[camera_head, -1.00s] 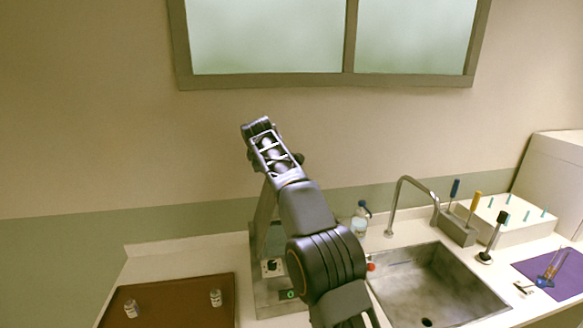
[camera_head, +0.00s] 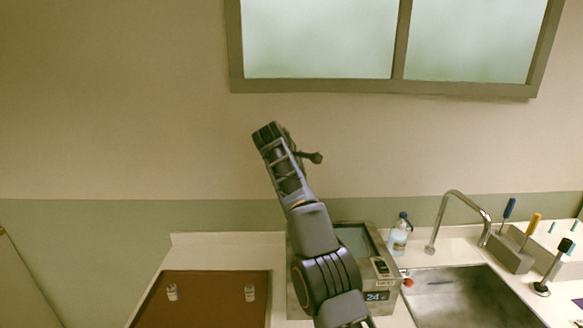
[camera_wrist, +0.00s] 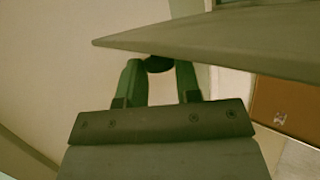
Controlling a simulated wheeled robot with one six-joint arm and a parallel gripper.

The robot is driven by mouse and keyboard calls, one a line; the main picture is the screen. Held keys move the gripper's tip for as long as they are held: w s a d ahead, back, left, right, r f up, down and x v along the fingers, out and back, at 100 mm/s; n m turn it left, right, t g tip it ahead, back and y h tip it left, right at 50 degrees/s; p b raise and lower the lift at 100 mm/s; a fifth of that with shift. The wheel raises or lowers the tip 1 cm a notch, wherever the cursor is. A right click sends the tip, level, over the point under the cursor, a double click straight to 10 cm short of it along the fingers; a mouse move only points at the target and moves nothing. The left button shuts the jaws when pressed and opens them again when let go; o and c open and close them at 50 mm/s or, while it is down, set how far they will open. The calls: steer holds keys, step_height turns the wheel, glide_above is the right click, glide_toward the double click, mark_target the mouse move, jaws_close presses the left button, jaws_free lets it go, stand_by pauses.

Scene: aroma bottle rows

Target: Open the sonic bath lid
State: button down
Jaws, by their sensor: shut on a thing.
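The sonic bath (camera_head: 383,297) is a grey metal box on the counter, partly hidden behind my arm. Its top is uncovered at the right, where the pale interior (camera_head: 355,240) shows. The lid (camera_wrist: 225,40) is a broad grey plate across the top of the wrist view, off the bath and tilted. My gripper (camera_wrist: 159,76) is shut on the lid's dark knob (camera_wrist: 158,64), which shows between the green-tinted fingers. In the head view my gripper (camera_head: 267,134) is raised high above the bath. I cannot make out the lid clearly there behind my arm.
A brown tray (camera_head: 210,304) with two small bottles (camera_head: 172,292) (camera_head: 250,293) lies left of the bath. A wash bottle (camera_head: 400,234), faucet (camera_head: 447,215) and sink (camera_head: 465,300) are at the right, with a tool holder (camera_head: 510,252) beyond.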

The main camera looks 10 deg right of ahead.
steer(key=c, duration=0.9)
jaws_free()
steer(key=shift+d, duration=0.1)
steer(key=shift+o, duration=0.2)
steer(key=v, duration=1.4)
steer(key=shift+f, duration=0.15)
